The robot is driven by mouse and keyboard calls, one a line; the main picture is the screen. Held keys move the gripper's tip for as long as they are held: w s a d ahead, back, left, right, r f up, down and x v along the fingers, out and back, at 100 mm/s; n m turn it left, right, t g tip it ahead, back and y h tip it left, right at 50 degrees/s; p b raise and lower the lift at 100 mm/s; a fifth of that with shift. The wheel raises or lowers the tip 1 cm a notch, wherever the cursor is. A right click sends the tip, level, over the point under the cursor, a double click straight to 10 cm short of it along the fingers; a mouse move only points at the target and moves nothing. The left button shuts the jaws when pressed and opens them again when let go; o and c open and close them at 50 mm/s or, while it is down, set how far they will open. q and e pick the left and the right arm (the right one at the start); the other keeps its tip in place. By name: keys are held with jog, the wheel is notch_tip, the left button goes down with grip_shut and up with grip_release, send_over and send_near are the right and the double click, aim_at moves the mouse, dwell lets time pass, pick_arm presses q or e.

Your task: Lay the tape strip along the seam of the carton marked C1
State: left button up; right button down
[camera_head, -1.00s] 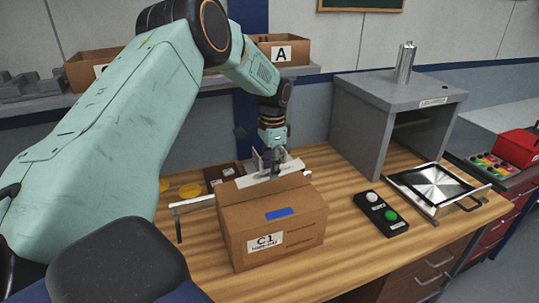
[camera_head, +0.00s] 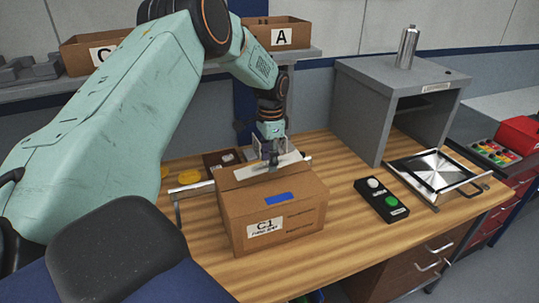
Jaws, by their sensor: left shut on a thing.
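The brown carton marked C1 (camera_head: 270,212) stands on the wooden bench, with a blue patch (camera_head: 279,198) on its front. A pale tape strip (camera_head: 247,171) lies across the rear part of the carton's top, running left to right. My left gripper (camera_head: 273,162) points down and is shut on the strip near its middle. I cannot tell whether the strip touches the carton, and the seam cannot be made out. My right gripper is out of view.
A metal rail frame (camera_head: 190,187) stands beside and behind the carton. A black button box (camera_head: 381,199), a metal plate fixture (camera_head: 438,172) and a grey open housing (camera_head: 400,100) are to the right. Bare bench (camera_head: 335,240) lies right of the carton.

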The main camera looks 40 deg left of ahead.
pick_arm(q)
jog(key=shift+w+a+f+b, duration=0.1)
jog(key=shift+a+f+b, duration=0.05)
jog(key=shift+f, duration=0.3)
jog(key=shift+w+a+f+b, duration=0.1)
jog(key=shift+f+b, duration=0.05)
jog(key=shift+f, duration=0.3)
jog(key=shift+s+d+f+b, duration=0.15)
jog(key=shift+d+f+b, duration=0.15)
jog(key=shift+f, duration=0.1)
jog(key=shift+s+d+f+b, duration=0.15)
jog(key=shift+f+b, duration=0.15)
jog(key=shift+f, duration=0.3)
jog(key=shift+w+a+f, duration=0.2)
jog(key=shift+a+f, duration=0.1)
jog(key=shift+a, duration=0.05)
jog(key=o, duration=0.9)
jog(key=shift+s+d+r, duration=0.2)
jog(key=shift+d+r, duration=0.05)
jog(key=shift+d, duration=0.05)
jog(key=shift+o, duration=0.6)
jog(key=shift+w+a+f, duration=0.2)
jog(key=shift+a, duration=0.05)
notch_tip(320, 180, up, 11)
jog(key=shift+w+r, duration=0.1)
jog(key=shift+d+r, duration=0.1)
jog(key=shift+r, duration=0.35)
jog(key=shift+f, duration=0.1)
